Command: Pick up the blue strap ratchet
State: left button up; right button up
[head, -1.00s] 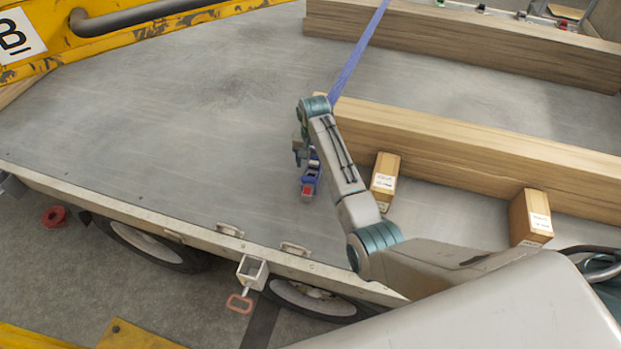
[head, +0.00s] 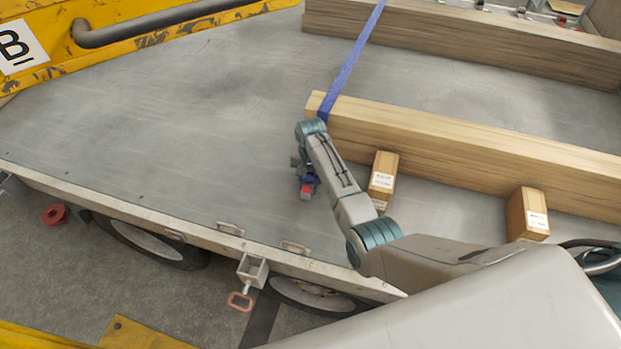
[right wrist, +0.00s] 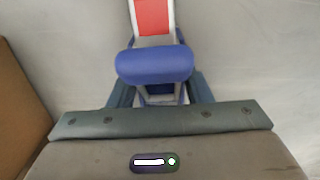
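The blue strap ratchet (head: 308,186), blue with a red part, sits on the grey trailer deck beside the near timber beam. In the right wrist view the ratchet (right wrist: 155,66) is upper centre, its rounded blue bar and red-and-grey lever facing the camera. My right gripper (head: 301,170) is low over the deck at the ratchet. In the wrist view its teal fingers (right wrist: 160,92) stand open on both sides of the ratchet; the bar and the gripper body hide any contact. My left gripper is not in view.
A blue strap (head: 345,72) runs over the near timber beam (head: 450,142). A yellow rail (head: 150,24) borders the deck at upper left. The deck left of my arm is clear.

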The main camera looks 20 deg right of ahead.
jog(key=c, duration=0.7)
jog(key=shift+w+r, duration=0.1)
